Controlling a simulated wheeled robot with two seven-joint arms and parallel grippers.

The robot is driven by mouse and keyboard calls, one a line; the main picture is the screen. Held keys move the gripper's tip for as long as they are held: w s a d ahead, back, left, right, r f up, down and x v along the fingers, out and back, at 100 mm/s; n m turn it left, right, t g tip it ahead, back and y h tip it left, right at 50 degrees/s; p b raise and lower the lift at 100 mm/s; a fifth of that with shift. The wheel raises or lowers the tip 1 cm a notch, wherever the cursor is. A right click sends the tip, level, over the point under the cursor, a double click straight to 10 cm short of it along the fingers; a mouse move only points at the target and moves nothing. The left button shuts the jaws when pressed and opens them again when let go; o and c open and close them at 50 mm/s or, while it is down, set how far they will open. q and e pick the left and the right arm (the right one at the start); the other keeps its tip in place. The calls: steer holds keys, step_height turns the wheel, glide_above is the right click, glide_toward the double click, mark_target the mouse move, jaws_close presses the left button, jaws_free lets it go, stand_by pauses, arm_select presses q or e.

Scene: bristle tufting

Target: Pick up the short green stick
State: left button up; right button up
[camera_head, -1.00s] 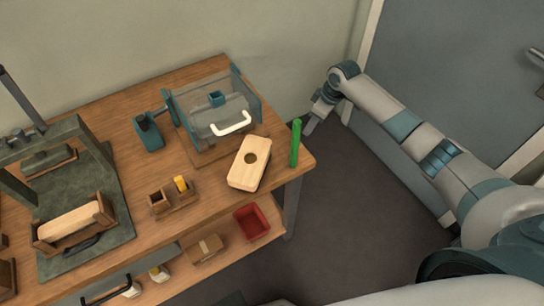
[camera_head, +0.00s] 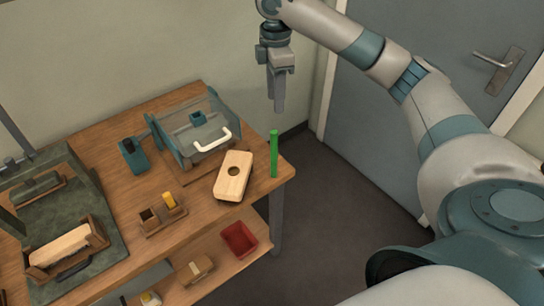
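The short green stick (camera_head: 274,154) stands upright near the right corner of the wooden table (camera_head: 197,224). My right gripper (camera_head: 279,108) is above the stick, pointing down, with its fingertips apart from the stick's top. The fingers overlap from this side, so I cannot tell whether they are open or shut. Nothing shows in them. My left gripper is not in view.
A pale wooden block with a hole (camera_head: 233,186) lies just left of the stick. A clear-sided machine with a white handle (camera_head: 214,141) stands behind it. A small wooden holder (camera_head: 163,221) is further left. A red tray (camera_head: 239,239) sits on the lower shelf.

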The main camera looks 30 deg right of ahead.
mark_target(275, 130)
step_height(275, 130, down, 11)
steer(key=p, duration=0.3)
steer(key=shift+s, duration=0.15)
steer(key=shift+f+p, duration=0.3)
steer(key=shift+f, duration=0.3)
steer(key=shift+s+a+f+p, duration=0.2)
steer(key=shift+f+p, duration=0.5)
steer(key=shift+p, duration=0.05)
step_height(275, 130, down, 3)
steer(key=shift+s+r+p, duration=0.1)
steer(key=shift+s+p, duration=0.05)
steer(key=shift+p, duration=0.55)
steer(key=shift+f, duration=0.5)
jaws_close()
